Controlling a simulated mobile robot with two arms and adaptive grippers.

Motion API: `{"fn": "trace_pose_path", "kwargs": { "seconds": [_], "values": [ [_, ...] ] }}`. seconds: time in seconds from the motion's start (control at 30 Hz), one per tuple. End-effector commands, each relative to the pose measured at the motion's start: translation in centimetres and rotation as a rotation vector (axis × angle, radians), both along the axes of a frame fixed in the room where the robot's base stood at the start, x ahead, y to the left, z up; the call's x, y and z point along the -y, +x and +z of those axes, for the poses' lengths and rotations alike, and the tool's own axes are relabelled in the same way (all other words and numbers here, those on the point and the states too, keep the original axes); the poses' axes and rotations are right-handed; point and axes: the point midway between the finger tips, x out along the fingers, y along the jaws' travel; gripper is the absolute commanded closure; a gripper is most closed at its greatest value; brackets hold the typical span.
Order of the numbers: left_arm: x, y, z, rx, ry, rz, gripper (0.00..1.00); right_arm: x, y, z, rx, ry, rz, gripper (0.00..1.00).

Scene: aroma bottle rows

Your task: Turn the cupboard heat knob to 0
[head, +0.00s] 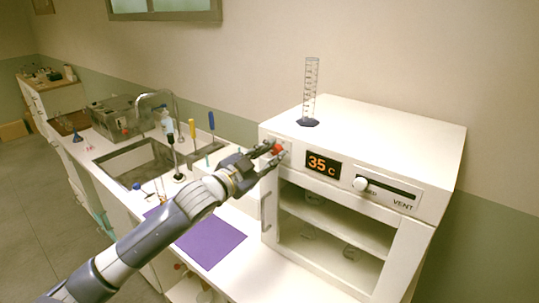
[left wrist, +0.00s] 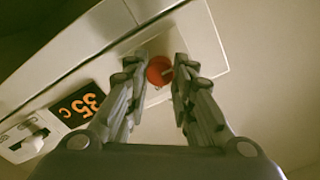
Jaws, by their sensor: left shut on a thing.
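The red heat knob (head: 277,149) is on the upper front of the white cupboard (head: 385,132), left of a display (head: 322,165) that reads 35 C. My left gripper (head: 272,151) is at the knob. In the left wrist view the red knob (left wrist: 160,71) lies between the two fingers of the left gripper (left wrist: 160,76), with a pale mark across its face. The fingers are closed on its sides, though slim gaps seem to show there. The display (left wrist: 80,107) also shows there, tilted. My right gripper is in neither view.
A vent slider with a white handle (head: 361,184) is right of the display. A measuring cylinder (head: 311,92) stands on the cupboard top. Glass dishes sit on the shelves inside. A purple mat (head: 210,241), a sink (head: 146,163) and upright tools are on the counter to the left.

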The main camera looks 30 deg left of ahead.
Motion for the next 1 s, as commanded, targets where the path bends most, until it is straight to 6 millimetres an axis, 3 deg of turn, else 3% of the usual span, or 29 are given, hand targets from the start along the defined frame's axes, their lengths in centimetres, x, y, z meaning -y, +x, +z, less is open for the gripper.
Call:
{"fn": "trace_pose_path", "kwargs": {
  "seconds": [0.03,0.07,0.13,0.57,1.0],
  "values": [
    [0.0,0.0,-0.1,-0.001,0.000,0.000,1.00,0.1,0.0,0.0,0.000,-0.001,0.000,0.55],
    [0.0,0.0,-0.1,-0.001,0.000,0.000,0.70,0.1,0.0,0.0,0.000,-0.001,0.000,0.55],
    [0.0,0.0,-0.1,-0.001,0.000,0.000,0.55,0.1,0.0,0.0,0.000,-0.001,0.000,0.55],
    [0.0,-0.4,-0.1,-0.002,0.001,0.000,0.55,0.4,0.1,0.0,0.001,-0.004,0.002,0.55],
    [-0.4,-5.5,-0.2,-0.004,0.001,-0.001,0.55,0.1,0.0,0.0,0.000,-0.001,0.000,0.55]
  ]
}}
